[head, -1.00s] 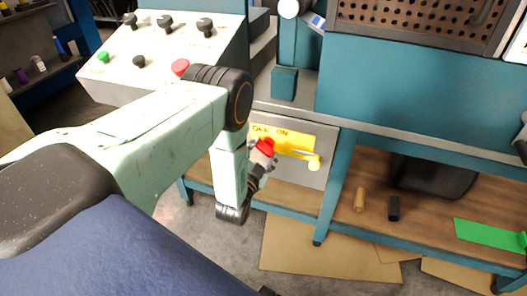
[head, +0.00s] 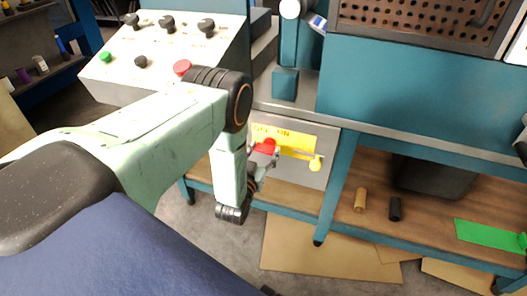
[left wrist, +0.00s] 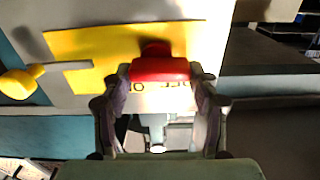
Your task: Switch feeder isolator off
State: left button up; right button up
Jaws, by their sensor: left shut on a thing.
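The isolator is a pale grey panel (head: 312,177) on the front of the teal bench, with a yellow plate (head: 297,142) lettered OFF and ON. A red handle (head: 266,146) sits at the plate's lower left. My left gripper (head: 260,158) is at this handle, partly hidden by my forearm. In the left wrist view the fingers (left wrist: 160,95) are shut on the red handle (left wrist: 160,69), one on each side. A rod with a yellow ball knob (head: 316,163) sticks out right of the handle; the knob also shows in the left wrist view (left wrist: 18,83). My right gripper is not in view.
A sloped control box with black knobs, a green button (head: 105,57) and a red button (head: 182,67) stands at the upper left. The lower shelf holds a wooden cylinder (head: 360,199), a black cylinder (head: 395,209) and a dark bin (head: 435,177). Cardboard (head: 315,252) lies on the floor.

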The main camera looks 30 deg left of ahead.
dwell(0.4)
pick_arm(q)
jog(key=o, duration=1.1)
jog(key=shift+o, duration=0.2)
jog(key=v, duration=1.2)
jog(key=x, duration=1.2)
